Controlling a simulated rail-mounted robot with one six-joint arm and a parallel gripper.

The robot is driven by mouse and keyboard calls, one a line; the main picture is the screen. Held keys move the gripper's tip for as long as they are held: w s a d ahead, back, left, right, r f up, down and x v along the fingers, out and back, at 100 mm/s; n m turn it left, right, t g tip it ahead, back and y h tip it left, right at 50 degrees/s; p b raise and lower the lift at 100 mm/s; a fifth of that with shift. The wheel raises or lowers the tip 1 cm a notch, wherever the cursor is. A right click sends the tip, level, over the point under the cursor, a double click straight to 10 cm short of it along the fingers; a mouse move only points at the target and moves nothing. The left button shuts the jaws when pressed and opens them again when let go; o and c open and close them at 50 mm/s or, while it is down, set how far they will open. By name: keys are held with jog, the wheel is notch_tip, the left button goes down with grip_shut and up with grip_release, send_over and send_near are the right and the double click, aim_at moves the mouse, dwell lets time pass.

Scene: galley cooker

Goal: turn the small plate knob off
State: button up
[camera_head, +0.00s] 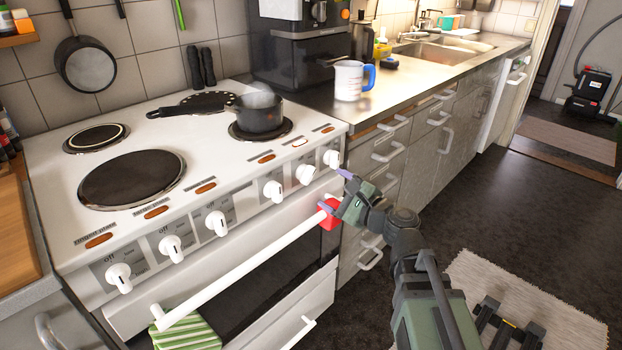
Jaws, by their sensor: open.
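The white cooker (235,128) has a row of white knobs along its sloping front panel, with small labels and amber lamps above. The labels are too small for me to tell surely which is the small plate knob. The rightmost knob (331,158) is nearest my gripper (334,190). Other knobs include one at the far left (119,277) and one right of the middle (273,190). My gripper is open and empty, in front of the panel's right end, its purple-tipped fingers apart. The upper fingertip is close to the rightmost knob; whether it touches cannot be told.
A dark saucepan (259,112) stands on the front right plate. The white oven handle (245,262) runs below the knobs, with a red piece (328,214) beside my gripper.

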aim_at(311, 177)
jog(key=x, duration=0.8)
jog(key=shift+w, duration=0.1)
jog(key=c, duration=0.9)
jog(key=shift+c, duration=0.2)
jog(key=shift+n, duration=0.5)
jog(key=n, duration=0.3)
jog(key=shift+n, duration=0.3)
jog(key=n, duration=0.4)
jog(key=shift+n, duration=0.3)
